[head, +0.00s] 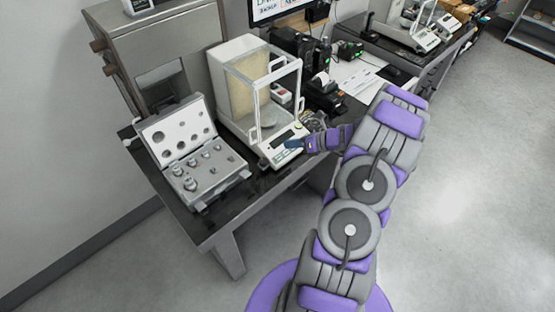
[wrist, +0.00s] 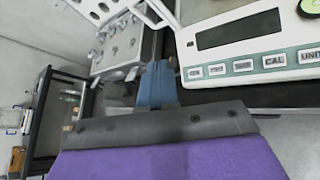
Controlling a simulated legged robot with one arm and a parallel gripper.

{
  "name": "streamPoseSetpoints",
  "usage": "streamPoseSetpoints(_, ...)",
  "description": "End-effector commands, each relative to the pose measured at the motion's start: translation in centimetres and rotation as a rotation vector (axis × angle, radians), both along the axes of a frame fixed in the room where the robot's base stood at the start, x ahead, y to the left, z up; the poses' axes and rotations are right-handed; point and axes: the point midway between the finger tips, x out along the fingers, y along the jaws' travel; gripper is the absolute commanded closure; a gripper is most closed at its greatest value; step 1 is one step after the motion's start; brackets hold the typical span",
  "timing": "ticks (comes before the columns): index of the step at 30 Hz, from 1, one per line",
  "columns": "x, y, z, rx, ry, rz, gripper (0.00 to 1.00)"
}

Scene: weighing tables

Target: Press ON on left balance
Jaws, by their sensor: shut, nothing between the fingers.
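The left balance (head: 228,104) is a white unit with a glass-framed weighing chamber on the dark table, its front panel facing my arm. My gripper (head: 291,144) is shut and empty at the front panel's right part in the head view. In the wrist view its blue fingers (wrist: 157,68) are together, just left of the balance's front panel (wrist: 205,22). A row of buttons runs under the dark display (wrist: 238,29). The leftmost button (wrist: 193,73) is nearest the fingers; its label is too small to read surely. CAL (wrist: 273,61) is farther right. Contact cannot be told.
An open case of weights (head: 195,155) sits left of the balance, also in the wrist view (wrist: 118,45). A small printer (head: 322,92) and papers (head: 357,82) lie to the right. Another balance (head: 408,32) stands on the far table. The floor at right is clear.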

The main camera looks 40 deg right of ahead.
Motion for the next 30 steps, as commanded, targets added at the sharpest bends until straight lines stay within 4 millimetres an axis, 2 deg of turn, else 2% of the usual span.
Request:
streamPoseSetpoints(6,0.0,1.0,0.2,-0.009,0.001,0.002,1.0)
streamPoseSetpoints(10,0.3,1.6,-0.3,-0.016,-0.001,0.003,1.0)
streamPoseSetpoints(22,1.9,0.6,-5.6,-0.005,-0.001,0.004,1.0)
streamPoseSetpoints(30,2.9,1.3,-7.1,-0.01,0.0,0.004,1.0)
